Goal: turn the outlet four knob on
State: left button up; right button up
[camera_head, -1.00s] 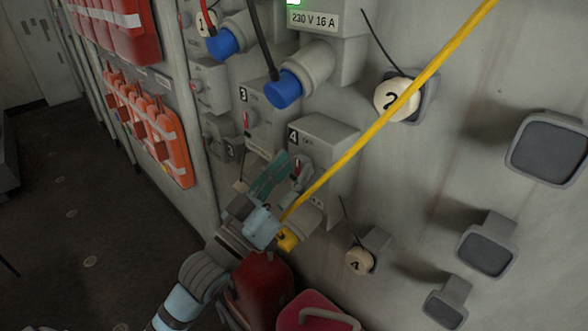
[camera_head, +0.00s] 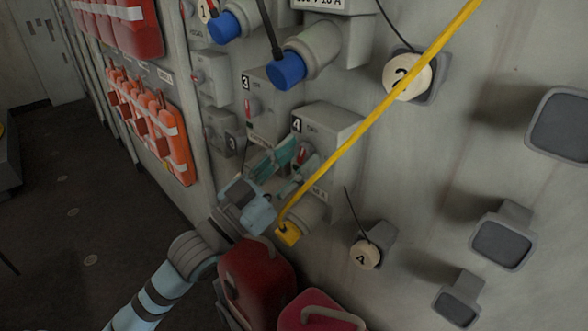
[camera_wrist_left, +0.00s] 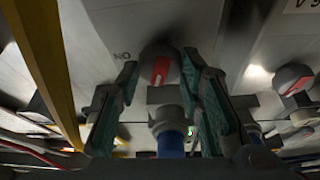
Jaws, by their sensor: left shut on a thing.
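The outlet four box (camera_head: 335,128) is a grey housing on the wall with a "4" label. Its knob (camera_head: 303,152) is grey with a red mark, and it also shows in the left wrist view (camera_wrist_left: 161,68). My left gripper (camera_head: 290,158) reaches it from the lower left, its teal fingers on either side of the knob and shut on it. In the left wrist view the red mark leans slightly off upright, and "NO" lettering shows to the knob's left. The fingers partly hide the knob in the head view. My right gripper is not in view.
A yellow cable (camera_head: 385,105) runs past the box's front down to a yellow plug (camera_head: 288,235) under outlet four. Blue plugs (camera_head: 287,70) sit above. A round tag marked 4 (camera_head: 365,255) hangs at the right.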

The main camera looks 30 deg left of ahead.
pick_arm(q)
jog(key=m+g+h+b, duration=0.1)
jog(key=m+b, duration=0.2)
jog(key=m, duration=0.1)
jog(key=m+g+h+b, duration=0.1)
jog(key=m+h+b, duration=0.1)
jog(key=m+b, duration=0.1)
jog(key=shift+a+f+m, duration=0.1)
jog(key=shift+f+m, duration=0.1)
jog(key=shift+m, duration=0.3)
jog(key=m+g+h+b, duration=0.1)
jog(key=m, duration=0.2)
jog(key=shift+r+g+b, duration=0.1)
jog(key=shift+g+b, duration=0.25)
jog(key=shift+g, duration=0.05)
jog(key=m+g, duration=0.1)
jog(key=m, duration=0.2)
jog(key=shift+r+m+b, duration=0.15)
jog(key=shift+m+b, duration=0.15)
jog(key=shift+b, duration=0.05)
jog(key=shift+r+m+g, duration=0.1)
jog(key=shift+m+g, duration=0.7)
jog(key=shift+m, duration=1)
jog(key=o, duration=1.2)
jog(key=shift+w, duration=0.15)
jog(key=shift+c, duration=0.2)
